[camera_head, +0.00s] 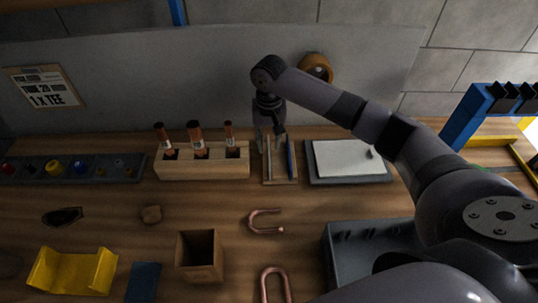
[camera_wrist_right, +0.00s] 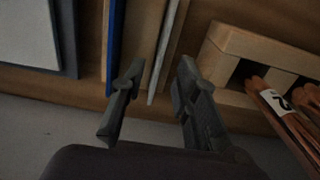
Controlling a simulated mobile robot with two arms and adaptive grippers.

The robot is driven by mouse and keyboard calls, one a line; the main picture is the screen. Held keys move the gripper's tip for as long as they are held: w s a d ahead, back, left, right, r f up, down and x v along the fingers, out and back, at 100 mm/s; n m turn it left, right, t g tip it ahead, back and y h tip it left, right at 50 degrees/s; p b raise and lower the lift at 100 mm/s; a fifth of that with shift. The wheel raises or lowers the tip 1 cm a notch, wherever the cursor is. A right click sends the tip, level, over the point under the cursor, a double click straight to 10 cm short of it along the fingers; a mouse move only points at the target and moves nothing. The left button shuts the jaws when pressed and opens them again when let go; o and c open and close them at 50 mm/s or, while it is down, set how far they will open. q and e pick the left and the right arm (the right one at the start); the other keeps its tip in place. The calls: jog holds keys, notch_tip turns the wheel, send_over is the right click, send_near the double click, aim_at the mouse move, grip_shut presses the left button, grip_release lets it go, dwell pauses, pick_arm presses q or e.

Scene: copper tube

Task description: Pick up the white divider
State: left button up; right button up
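The white divider (camera_wrist_right: 166,50) is a thin, pale upright slat in a small wooden rack (camera_head: 281,181), beside a blue divider (camera_head: 290,157). The blue divider also shows in the wrist view (camera_wrist_right: 115,45). My right gripper (camera_head: 271,130) is above the back of the rack and partly hides the dividers in the head view. In the right wrist view its two fingers (camera_wrist_right: 161,68) are apart, with the white divider's edge between them. I see a gap on each side and cannot tell whether either finger touches it. My left gripper is not in view.
A wooden block with several copper-coloured tubes (camera_head: 203,165) stands just left of the rack. A grey tray with a white sheet (camera_head: 347,159) lies just right. A grey panel (camera_head: 200,75) stands behind. Bent copper tubes (camera_head: 265,229) and an open wooden box (camera_head: 199,263) lie in front.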

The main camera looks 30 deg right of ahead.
aim_at(269, 152)
notch_tip(269, 152, down, 4)
jog(key=shift+s+r+p, duration=0.15)
jog(key=shift+r+p, duration=0.05)
jog(key=shift+p, duration=0.6)
jog(key=shift+f, duration=0.65)
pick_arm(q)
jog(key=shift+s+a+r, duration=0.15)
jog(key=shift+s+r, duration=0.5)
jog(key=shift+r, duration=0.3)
pick_arm(e)
jog(key=shift+c, duration=0.5)
grip_shut()
